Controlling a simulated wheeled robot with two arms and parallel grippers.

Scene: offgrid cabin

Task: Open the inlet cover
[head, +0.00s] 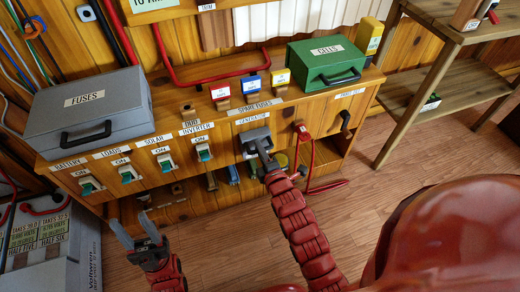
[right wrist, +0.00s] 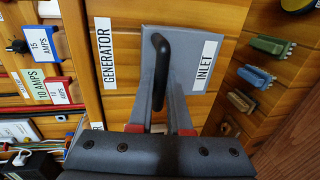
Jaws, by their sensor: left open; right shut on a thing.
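The inlet cover (head: 247,136) is a grey plate on the front of the wooden cabinet, under the GENERATOR label. In the right wrist view the cover (right wrist: 192,42) bears an INLET label and a black bar handle (right wrist: 160,70). My right gripper (head: 266,160) is at the cover; in the right wrist view its fingers (right wrist: 160,95) are shut on the handle. The fingers hide part of the plate, and I cannot tell whether it stands ajar. My left gripper (head: 138,230) is open and empty, low in front of the cabinet's left part.
A row of switches (head: 160,160) is left of the cover. A red cable (head: 309,170) hangs right of it. Wooden shelves (head: 440,75) stand right; floor (head: 375,195) is clear.

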